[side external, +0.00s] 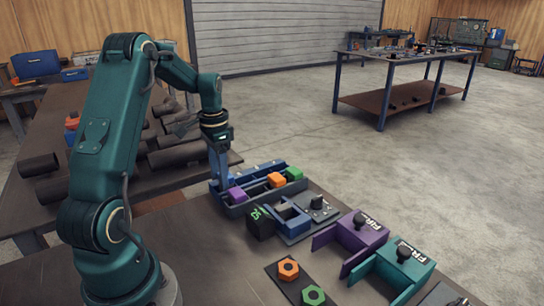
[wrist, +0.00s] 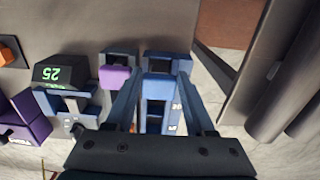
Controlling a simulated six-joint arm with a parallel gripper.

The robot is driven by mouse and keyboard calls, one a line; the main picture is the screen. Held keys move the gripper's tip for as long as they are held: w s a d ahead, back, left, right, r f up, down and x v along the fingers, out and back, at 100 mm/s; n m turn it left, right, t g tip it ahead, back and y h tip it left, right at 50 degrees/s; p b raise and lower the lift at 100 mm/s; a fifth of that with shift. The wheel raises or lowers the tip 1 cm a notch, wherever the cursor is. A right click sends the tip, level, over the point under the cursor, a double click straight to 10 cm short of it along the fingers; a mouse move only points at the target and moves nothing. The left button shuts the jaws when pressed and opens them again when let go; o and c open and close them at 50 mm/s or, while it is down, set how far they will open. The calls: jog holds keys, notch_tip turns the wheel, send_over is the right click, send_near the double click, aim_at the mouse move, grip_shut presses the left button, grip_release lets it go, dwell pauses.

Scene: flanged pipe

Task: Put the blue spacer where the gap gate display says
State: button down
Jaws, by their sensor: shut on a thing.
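My gripper (side external: 219,182) is at the left end of the blue-grey slotted tray (side external: 262,203), fingers pointing down. In the wrist view my gripper (wrist: 158,76) is shut on the blue spacer (wrist: 157,88), which shows between the fingers over the tray. Whether the spacer still touches the tray cannot be told. The gap gate display (side external: 260,222) is a dark box with green digits; in the wrist view the display (wrist: 60,74) seems to read 25, turned round. The blue gap gate (side external: 290,222) stands beside it, right of the tray in the side view.
A purple block (side external: 236,194), an orange block (side external: 276,180) and a green block (side external: 294,174) sit in the tray. A purple station (side external: 362,232) and a teal station (side external: 405,265) stand to the right.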

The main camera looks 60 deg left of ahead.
jog(key=shift+f, duration=0.55)
dwell(0.4)
grip_release()
dwell(0.3)
dwell(0.3)
jog(key=shift+r, duration=3.5)
